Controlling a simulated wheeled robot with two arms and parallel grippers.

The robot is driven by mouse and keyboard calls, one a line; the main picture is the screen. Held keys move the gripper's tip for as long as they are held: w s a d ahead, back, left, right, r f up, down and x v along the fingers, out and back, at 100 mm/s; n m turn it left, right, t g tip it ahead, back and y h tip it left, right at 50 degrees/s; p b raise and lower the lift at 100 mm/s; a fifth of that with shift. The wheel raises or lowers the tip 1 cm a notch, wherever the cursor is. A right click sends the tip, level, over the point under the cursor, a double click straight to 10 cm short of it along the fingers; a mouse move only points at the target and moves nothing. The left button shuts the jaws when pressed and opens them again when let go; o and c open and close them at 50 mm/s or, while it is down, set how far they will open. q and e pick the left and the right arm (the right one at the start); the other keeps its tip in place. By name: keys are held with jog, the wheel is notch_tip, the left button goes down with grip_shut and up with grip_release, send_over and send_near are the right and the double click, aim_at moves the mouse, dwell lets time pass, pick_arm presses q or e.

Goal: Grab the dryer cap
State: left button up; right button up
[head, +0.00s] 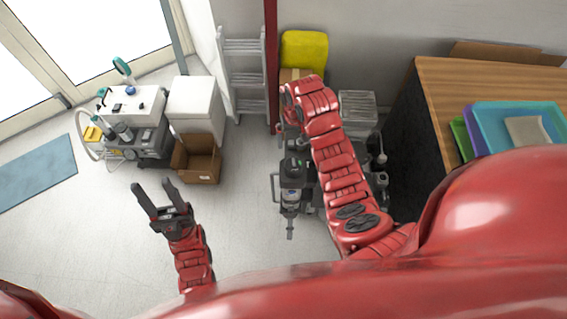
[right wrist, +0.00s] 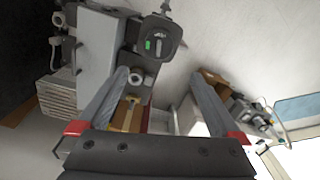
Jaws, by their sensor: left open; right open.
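The grey dental compressor (head: 292,185) stands on the floor, partly hidden behind my right arm. In the right wrist view the machine (right wrist: 97,50) is at upper left, with a dark head carrying a green light and a pale round fitting (right wrist: 136,77) below it. I cannot tell for sure which part is the dryer cap. My right gripper (right wrist: 158,78) is open, its jaws apart with nothing held; the pale fitting shows near its left finger. In the head view its fingers are hidden by the arm. My left gripper (head: 153,186) is open and empty above the floor.
A white machine on a cart (head: 135,110), a white cabinet (head: 196,103) and an open cardboard box (head: 197,160) stand at left. A ladder (head: 244,75) leans at the back wall. A wooden table (head: 440,90) with trays (head: 485,120) is at right.

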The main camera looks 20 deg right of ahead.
notch_tip(320, 180, down, 11)
jog(key=b, duration=0.9)
jog(key=shift+r, duration=0.1)
jog(key=shift+s+p, duration=0.1)
jog(key=shift+p, duration=0.5)
jog(key=shift+d+f, duration=0.1)
jog(key=shift+f, duration=0.55)
jog(key=shift+f+p, duration=0.1)
jog(key=shift+p, duration=0.2)
notch_tip(320, 180, down, 4)
jog(key=shift+r+p, duration=0.2)
jog(key=shift+p, duration=1.05)
jog(key=shift+f, duration=0.7)
jog(key=shift+c, duration=0.3)
jog(key=c, duration=1.2)
